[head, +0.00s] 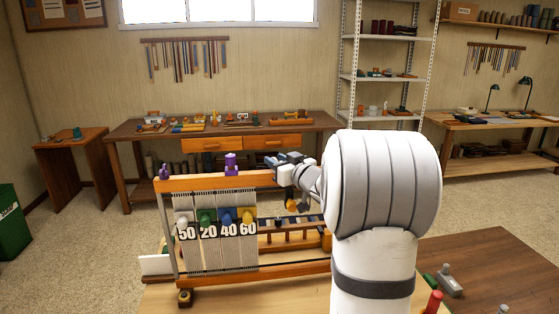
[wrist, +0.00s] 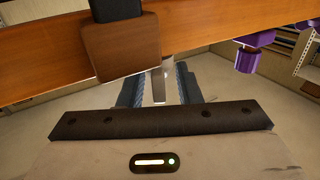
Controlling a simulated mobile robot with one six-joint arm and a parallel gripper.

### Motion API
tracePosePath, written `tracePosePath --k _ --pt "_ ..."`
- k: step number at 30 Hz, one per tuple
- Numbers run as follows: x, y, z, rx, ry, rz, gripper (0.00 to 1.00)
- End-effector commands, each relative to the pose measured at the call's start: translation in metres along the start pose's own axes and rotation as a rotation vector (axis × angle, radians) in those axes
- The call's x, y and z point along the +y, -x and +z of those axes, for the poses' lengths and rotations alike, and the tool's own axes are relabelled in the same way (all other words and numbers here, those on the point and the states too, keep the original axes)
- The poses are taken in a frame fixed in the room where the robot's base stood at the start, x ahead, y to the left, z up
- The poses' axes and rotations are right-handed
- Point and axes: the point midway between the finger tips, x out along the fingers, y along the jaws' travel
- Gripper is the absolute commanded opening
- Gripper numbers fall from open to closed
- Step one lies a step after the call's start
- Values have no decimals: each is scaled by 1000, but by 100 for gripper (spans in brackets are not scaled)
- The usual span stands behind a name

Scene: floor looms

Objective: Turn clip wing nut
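A floor loom stands in front of me, with a wooden top beam (head: 205,182). Two purple clips sit on it, one mid-beam (head: 231,163) and one at the left end (head: 164,172). My gripper (wrist: 158,78) is at the beam's right part, partly hidden by my arm in the head view. In the wrist view its two fingers are apart below the beam (wrist: 215,42). A narrow silver piece (wrist: 159,86) shows between them; I cannot tell whether it is the wing nut or whether they touch it. A wooden block with a black part (wrist: 122,48) is just above. A purple clip (wrist: 248,58) is to the right.
Weights or tags numbered 50, 20, 40 and 60 hang on the loom's left half (head: 217,232). A brown table (head: 480,262) with small tools is at the right front. Workbenches and a metal shelf (head: 385,77) line the back wall. Open floor lies behind the loom.

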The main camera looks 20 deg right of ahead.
Motion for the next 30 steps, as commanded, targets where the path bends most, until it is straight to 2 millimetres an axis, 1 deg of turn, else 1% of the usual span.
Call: tracePosePath --k 7,18,26,30 --pt "0 -1 0 0 0 1 30" --pt "0 0 0 0 0 1 0" --pt "0 0 1 0 1 6 0" --pt "0 -1 4 3 3 60 0"
